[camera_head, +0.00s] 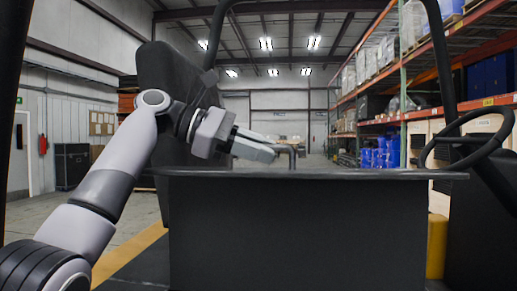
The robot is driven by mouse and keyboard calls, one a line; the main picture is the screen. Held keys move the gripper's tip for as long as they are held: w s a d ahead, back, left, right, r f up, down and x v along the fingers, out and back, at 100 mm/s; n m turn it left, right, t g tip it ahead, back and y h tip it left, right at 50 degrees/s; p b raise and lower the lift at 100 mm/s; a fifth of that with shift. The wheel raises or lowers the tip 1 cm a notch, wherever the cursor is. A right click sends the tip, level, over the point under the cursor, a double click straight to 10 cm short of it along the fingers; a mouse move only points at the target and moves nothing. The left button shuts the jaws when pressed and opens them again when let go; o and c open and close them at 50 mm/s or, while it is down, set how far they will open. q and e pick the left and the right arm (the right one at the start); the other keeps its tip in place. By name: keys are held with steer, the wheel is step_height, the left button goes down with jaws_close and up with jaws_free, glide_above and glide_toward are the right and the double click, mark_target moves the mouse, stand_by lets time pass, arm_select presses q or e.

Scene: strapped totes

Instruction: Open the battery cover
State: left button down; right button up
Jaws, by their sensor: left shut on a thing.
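The battery cover (400,176) is a dark, flat-topped lid over a large black box (300,235) in the middle of the head view. A thin dark bent handle (293,158) stands up from its top. My left gripper (272,148) reaches in from the left, just above the lid, with its fingers pointing right. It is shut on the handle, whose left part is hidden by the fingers. The lid looks level and lies along the top of the box. My right gripper is not in view.
A black seat (165,85) stands tilted behind my left arm. A steering wheel (480,135) is at the right, and dark frame posts rise on both sides. A yellow post (437,245) stands right of the box. Tall shelves (405,90) line the right; the aisle behind is open.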

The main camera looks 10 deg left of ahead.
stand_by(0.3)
arm_select(q)
steer(key=c, duration=1.2)
jaws_free()
steer(key=shift+o, duration=0.2)
steer(key=v, duration=0.7)
steer(key=shift+a+b, duration=0.1)
steer(key=shift+b, duration=0.2)
